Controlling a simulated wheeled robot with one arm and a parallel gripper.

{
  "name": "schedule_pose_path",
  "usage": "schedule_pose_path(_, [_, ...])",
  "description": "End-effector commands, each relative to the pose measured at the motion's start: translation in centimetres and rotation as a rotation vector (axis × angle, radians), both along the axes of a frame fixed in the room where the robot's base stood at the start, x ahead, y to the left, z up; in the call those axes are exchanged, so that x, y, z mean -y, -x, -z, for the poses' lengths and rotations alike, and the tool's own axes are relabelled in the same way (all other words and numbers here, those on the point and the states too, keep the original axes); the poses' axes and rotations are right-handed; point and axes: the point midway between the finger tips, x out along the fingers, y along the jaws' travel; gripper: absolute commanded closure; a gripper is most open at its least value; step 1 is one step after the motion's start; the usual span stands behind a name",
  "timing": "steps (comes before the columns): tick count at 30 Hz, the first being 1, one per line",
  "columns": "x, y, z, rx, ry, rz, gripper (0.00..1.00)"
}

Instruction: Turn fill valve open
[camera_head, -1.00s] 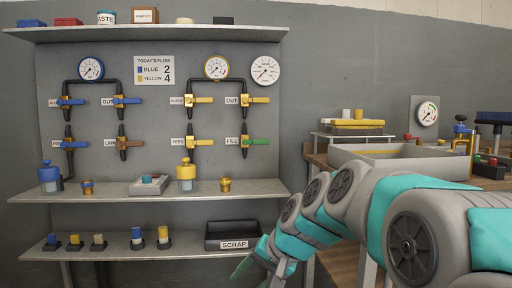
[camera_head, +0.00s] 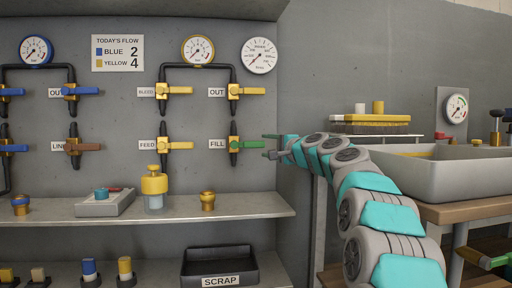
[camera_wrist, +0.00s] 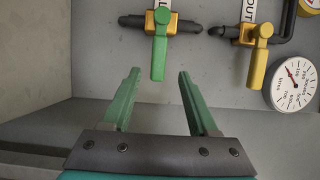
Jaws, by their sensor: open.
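The fill valve has a green handle (camera_head: 248,145) on a dark pipe with a brass body, beside a FILL label (camera_head: 217,144). The handle points sideways to the right, across the upright pipe. My gripper (camera_head: 270,146) is just right of the handle's free end, its jaws pointing at it. In the wrist view the two green fingers (camera_wrist: 155,98) are open and empty. The green handle (camera_wrist: 159,58) lies ahead, its tip between the lines of the fingers and apparently short of them. No contact shows.
A yellow OUT handle (camera_head: 250,91) sits above the fill valve, and a yellow FEED handle (camera_head: 180,145) to its left. A shelf (camera_head: 250,205) with a yellow-capped bottle (camera_head: 154,184) and brass fitting (camera_head: 208,200) runs below. A grey bin (camera_head: 440,175) stands right.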

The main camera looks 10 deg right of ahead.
Motion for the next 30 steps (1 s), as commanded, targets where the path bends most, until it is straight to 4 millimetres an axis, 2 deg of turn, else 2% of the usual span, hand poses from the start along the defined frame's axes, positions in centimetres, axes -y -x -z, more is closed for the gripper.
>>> schedule_pose_path(9, [-1.3,-3.6,0.2,-0.004,0.002,0.0,0.4])
schedule_pose_path(15, [-2.1,-5.2,0.0,-0.003,0.002,0.0,0.4])
schedule_pose_path(21, [-2.5,-6.1,0.2,-0.004,0.001,-0.001,0.4])
schedule_pose_path(30, [-2.7,-6.3,0.2,-0.003,0.001,-0.002,0.4])
